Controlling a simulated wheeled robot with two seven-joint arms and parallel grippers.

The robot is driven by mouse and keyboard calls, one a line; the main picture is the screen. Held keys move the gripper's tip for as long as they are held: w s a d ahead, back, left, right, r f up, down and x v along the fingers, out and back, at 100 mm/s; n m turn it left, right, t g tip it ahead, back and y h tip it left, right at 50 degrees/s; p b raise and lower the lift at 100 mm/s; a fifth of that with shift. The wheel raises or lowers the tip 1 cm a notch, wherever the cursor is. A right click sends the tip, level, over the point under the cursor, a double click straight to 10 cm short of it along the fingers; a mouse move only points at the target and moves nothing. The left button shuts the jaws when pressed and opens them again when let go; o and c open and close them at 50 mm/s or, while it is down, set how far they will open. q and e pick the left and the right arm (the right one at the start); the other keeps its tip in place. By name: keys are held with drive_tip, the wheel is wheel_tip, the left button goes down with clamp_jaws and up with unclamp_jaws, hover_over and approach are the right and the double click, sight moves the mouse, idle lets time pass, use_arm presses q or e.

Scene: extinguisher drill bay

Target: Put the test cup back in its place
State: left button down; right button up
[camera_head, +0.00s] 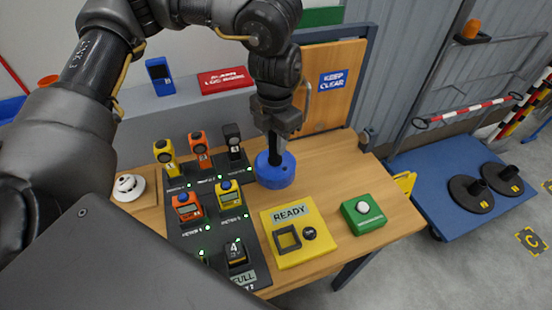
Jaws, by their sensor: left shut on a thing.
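The test cup looks to be the blue round cup (275,174) with a black upright stem, at the back of the wooden table near its middle. My left gripper (275,132) comes down from above and is shut on the black stem. The cup is upright; I cannot tell whether its base touches the table or hangs just above it. The gripper's fingertips are small and partly hidden by its own dark body. My right gripper is not in view.
Left of the cup, a dark panel (205,245) carries orange, yellow and black meters. In front are a yellow READY plate (290,252) and a green box with a white button (363,214). A white round detector (129,186) lies at left. Bare wood (335,165) lies right of the cup.

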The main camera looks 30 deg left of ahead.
sight(274, 172)
use_arm(q)
drive_tip(key=w+f, duration=0.2)
drive_tip(key=shift+w+f, duration=0.3)
drive_tip(key=shift+w, duration=0.1)
drive_tip(key=shift+s+a+f, duration=0.1)
drive_tip(key=shift+s+f, duration=0.15)
drive_tip(key=shift+f, duration=0.15)
drive_tip(key=shift+s+f+p, duration=0.2)
drive_tip(key=shift+s+f, duration=0.05)
drive_tip(key=shift+f, duration=0.3)
drive_tip(key=shift+s+f+p, duration=0.2)
drive_tip(key=shift+f, duration=0.3)
drive_tip(key=shift+w+f, duration=0.45)
drive_tip(key=shift+f, duration=0.1)
drive_tip(key=shift+s, duration=0.25)
drive_tip(key=shift+f, duration=0.1)
drive_tip(key=c, duration=1.4)
unclamp_jaws()
drive_tip(key=shift+o, duration=1.2)
drive_tip(key=shift+w, duration=0.15)
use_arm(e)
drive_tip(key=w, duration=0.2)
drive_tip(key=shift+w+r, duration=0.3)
